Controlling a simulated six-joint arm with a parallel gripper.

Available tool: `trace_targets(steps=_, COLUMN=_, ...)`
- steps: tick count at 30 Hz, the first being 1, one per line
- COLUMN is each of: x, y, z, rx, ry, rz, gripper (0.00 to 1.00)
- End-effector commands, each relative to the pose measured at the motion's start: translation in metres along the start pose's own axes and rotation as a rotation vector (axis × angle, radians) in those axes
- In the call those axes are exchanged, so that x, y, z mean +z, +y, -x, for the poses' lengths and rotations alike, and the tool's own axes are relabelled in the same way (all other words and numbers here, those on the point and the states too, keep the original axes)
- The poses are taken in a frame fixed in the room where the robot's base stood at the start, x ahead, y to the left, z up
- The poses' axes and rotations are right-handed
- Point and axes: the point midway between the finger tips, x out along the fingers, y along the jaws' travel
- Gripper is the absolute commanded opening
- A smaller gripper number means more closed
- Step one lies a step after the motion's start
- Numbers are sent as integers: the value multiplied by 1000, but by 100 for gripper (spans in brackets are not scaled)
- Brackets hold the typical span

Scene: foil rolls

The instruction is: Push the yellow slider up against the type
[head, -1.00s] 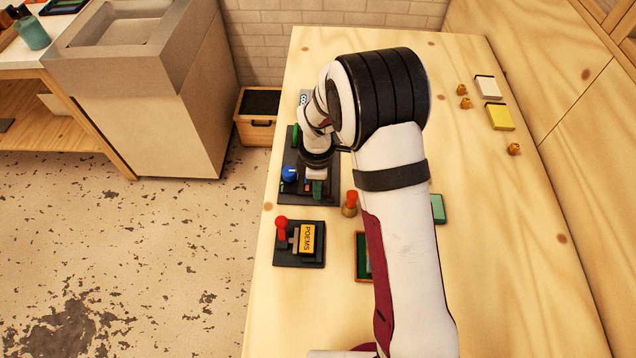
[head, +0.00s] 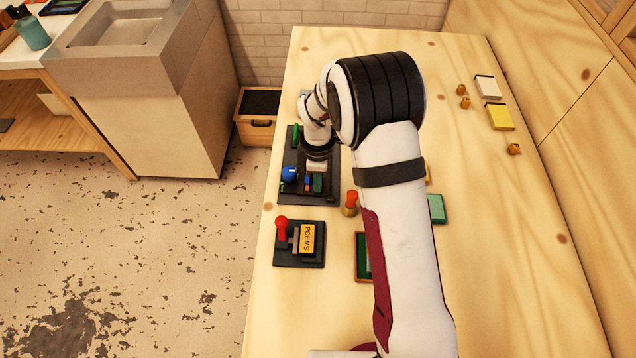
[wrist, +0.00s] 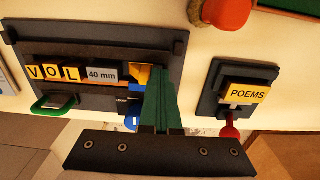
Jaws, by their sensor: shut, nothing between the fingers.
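The dark typesetting fixture (wrist: 100,48) lies at the top left of the wrist view; it also shows in the head view (head: 294,196). In it stands a row of type: yellow V, O and L tiles (wrist: 50,72) and a grey "40 mm" block (wrist: 102,74). A yellow piece (wrist: 137,76), seemingly the slider, is just right of the grey block, with a blue part (wrist: 141,92) below it. My gripper (wrist: 162,75) has green fingers, shut and empty, overlapping the slider's right side. I cannot tell whether they touch, or whether slider and block touch.
A second fixture with a POEMS block (wrist: 247,93) and red handle (wrist: 230,131) is to the right. A green handle (wrist: 53,105) and blue knob (wrist: 130,123) edge the first fixture. A red-topped stamp (head: 351,203) stands nearby.

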Motion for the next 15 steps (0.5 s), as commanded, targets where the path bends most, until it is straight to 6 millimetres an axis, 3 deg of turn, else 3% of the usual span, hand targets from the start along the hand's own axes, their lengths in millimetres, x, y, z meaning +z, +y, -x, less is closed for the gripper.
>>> trace_targets(steps=15, x=0, y=13, z=0, rx=0, ry=-1, rz=0, gripper=0)
